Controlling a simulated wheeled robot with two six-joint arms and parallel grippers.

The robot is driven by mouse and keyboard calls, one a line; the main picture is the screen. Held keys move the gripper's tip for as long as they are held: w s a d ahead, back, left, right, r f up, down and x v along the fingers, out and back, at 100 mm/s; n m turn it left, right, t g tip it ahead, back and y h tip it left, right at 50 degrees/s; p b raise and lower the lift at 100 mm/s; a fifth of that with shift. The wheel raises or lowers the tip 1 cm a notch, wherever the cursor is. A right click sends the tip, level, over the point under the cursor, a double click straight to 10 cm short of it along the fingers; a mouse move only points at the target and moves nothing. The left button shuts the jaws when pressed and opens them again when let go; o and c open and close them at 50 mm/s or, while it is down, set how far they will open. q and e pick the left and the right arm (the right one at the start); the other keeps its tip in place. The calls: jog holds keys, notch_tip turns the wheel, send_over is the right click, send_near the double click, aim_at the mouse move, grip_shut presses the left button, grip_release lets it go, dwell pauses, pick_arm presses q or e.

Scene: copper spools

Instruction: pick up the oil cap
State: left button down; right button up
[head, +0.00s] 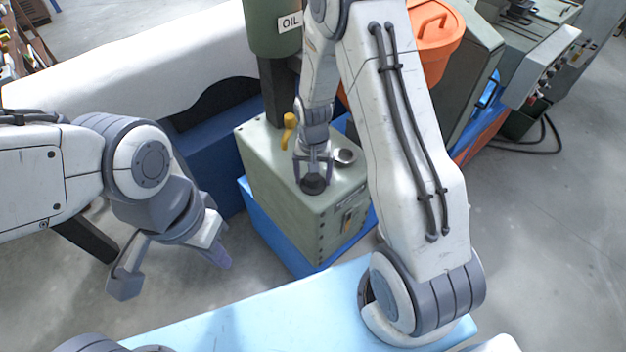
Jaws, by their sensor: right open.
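The oil cap (313,185), a dark round piece, is on top of the green metal box (262,155), near its front edge. My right gripper (314,173) points down at the cap, with its fingers open around or just above it; I cannot tell whether they touch it. A round metal opening (344,156) is in the box top, just right of the gripper. My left gripper (173,270) is open and empty, low at the left, well away from the box.
A yellow handle (289,132) stands on the box top, left of my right gripper. A green tank labelled OIL (272,30) rises behind. An orange bucket (434,40) and grey machinery (478,60) are at the back right. Grey floor (545,230) is clear at right.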

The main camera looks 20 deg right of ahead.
grip_shut()
